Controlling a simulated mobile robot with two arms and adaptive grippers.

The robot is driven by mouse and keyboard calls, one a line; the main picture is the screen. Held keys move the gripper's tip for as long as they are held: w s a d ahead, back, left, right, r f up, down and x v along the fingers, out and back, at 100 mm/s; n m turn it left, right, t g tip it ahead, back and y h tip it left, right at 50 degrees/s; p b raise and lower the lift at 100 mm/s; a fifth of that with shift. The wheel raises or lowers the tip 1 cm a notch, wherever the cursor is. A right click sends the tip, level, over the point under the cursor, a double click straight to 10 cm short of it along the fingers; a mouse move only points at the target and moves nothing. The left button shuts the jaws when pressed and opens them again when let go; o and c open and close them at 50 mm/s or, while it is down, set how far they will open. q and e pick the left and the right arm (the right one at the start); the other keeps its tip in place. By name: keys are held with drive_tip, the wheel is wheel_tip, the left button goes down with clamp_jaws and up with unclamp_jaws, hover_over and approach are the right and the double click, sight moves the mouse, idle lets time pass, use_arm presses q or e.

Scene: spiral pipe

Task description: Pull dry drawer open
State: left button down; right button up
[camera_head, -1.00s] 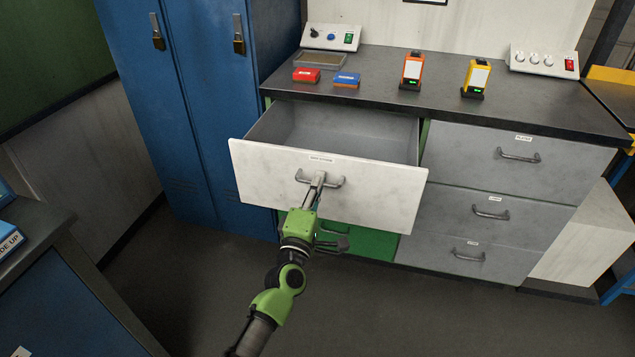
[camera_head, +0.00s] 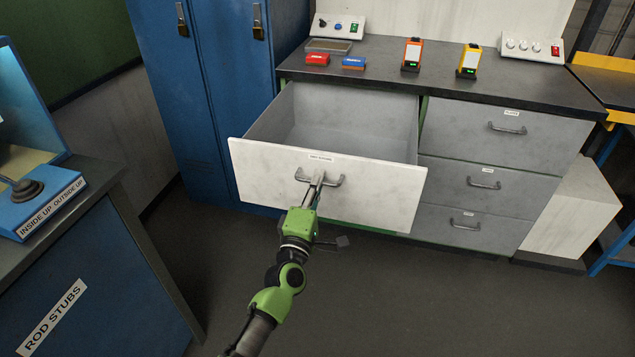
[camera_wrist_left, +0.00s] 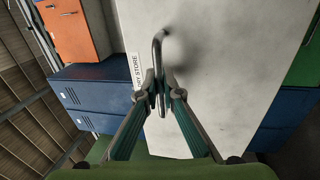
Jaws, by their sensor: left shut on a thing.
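The dry drawer (camera_head: 265,185) has a pale front with a small label and stands well out of the counter. Its inside, in plain grey, looks empty. My left gripper (camera_head: 318,180) is at the bar handle (camera_head: 335,183) in the middle of the front. In the left wrist view, the left gripper's fingers (camera_wrist_left: 160,90) are shut on the metal handle (camera_wrist_left: 158,48), beside a label (camera_wrist_left: 135,70) that reads in part "RY STORE". My right gripper is not in view.
The counter (camera_head: 540,95) carries a red box, a blue box, two upright devices and two control panels. Grey shut drawers (camera_head: 490,140) are at the right. Blue lockers (camera_head: 215,90) stand at the left. A blue bench (camera_head: 100,270) is at the lower left. Floor in front is clear.

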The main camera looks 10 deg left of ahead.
use_arm(q)
drive_tip(key=c, duration=2.2)
unclamp_jaws()
drive_tip(key=s, duration=0.4)
drive_tip(key=s+f, duration=0.1)
drive_tip(key=s, duration=0.2)
drive_tip(key=s+f, duration=0.1)
drive_tip(key=s, duration=0.3)
drive_tip(key=shift+s+a+f, duration=0.2)
drive_tip(key=shift+s, duration=0.15)
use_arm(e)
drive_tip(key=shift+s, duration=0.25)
